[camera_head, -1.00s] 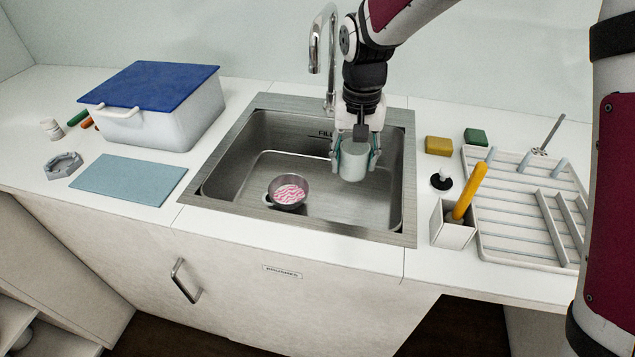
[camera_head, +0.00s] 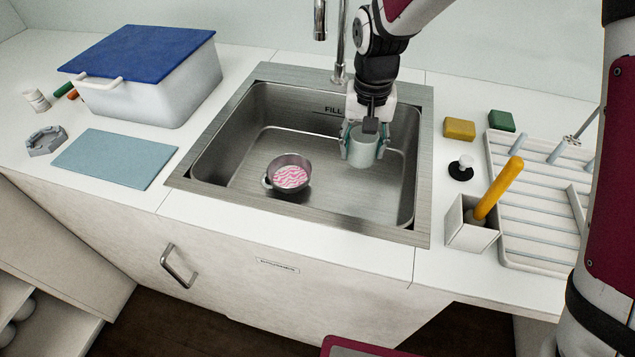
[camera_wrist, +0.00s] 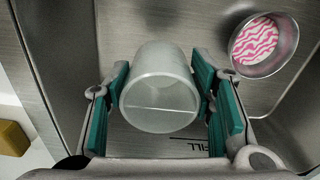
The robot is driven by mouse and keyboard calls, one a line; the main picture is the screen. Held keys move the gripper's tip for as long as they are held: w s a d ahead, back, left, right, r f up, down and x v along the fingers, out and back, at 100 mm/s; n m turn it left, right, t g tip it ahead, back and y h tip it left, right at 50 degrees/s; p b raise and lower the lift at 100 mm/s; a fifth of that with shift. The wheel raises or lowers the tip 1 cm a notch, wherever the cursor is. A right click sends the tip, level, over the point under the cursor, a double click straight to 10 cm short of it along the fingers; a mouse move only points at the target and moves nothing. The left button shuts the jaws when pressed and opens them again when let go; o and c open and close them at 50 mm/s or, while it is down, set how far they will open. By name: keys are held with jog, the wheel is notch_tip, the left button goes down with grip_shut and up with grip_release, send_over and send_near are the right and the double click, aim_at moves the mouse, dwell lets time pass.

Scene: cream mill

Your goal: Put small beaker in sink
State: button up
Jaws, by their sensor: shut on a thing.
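The small beaker (camera_head: 364,150) is a pale, frosted cup held in my gripper (camera_head: 364,145), over the right part of the sink (camera_head: 300,212). In the wrist view the beaker (camera_wrist: 160,88) sits between the teal finger pads of my gripper (camera_wrist: 160,95), with its round opening toward the camera. The sink is a steel basin with a wide rim; its wall carries a "FILL" mark. The beaker is within the basin's outline; I cannot tell whether its base touches the floor.
A small metal bowl (camera_head: 290,174) with a pink-and-white wavy pattern stands in the sink, left of the beaker. The faucet (camera_head: 341,50) rises behind. Right of the sink are sponges (camera_head: 459,129), a black-and-white stopper (camera_head: 461,168), a brush holder (camera_head: 470,226) and a drying rack (camera_head: 540,225).

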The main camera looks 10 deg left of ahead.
notch_tip(320, 180, down, 11)
jog(key=shift+r+b, duration=0.2)
jog(key=shift+b, duration=0.2)
jog(key=o, duration=1.1)
jog(key=shift+f, duration=0.15)
jog(key=r+p, duration=0.1)
jog(key=r, duration=1.1)
jog(key=shift+s+r, duration=0.1)
jog(key=shift+s, duration=0.1)
jog(key=shift+r, duration=0.1)
